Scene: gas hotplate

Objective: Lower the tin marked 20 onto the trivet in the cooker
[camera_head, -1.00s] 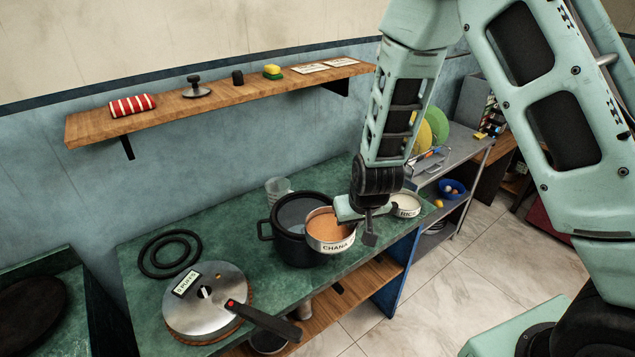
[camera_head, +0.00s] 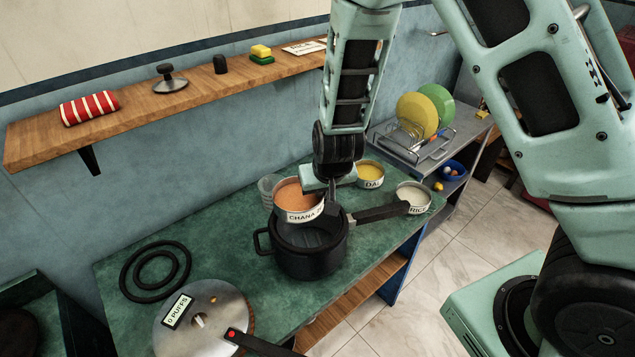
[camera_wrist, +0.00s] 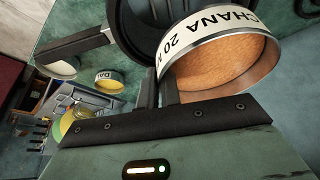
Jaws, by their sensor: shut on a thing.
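The tin marked CHANA 20 (camera_head: 298,212), full of orange-brown food, is at the back-left of the cooker's mouth, seemingly above the rim. My gripper (camera_head: 331,211) is shut on its wall from the right. In the wrist view the tin (camera_wrist: 222,62) shows its "CHANA 20" label, held by the fingers (camera_wrist: 160,95). The black open cooker (camera_head: 308,262) stands on the green counter (camera_head: 225,245), its long handle pointing right; it shows partly in the wrist view (camera_wrist: 150,14). I cannot make out the trivet inside; the tin and gripper hide part of the opening.
A DAL tin (camera_head: 371,176) and a RICE tin (camera_head: 413,196) stand right of the cooker, near its handle. A clear cup (camera_head: 267,187) is behind left. Black rings (camera_head: 156,271) and a steel lid (camera_head: 205,322) lie left. The wall shelf (camera_head: 135,118) is behind.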

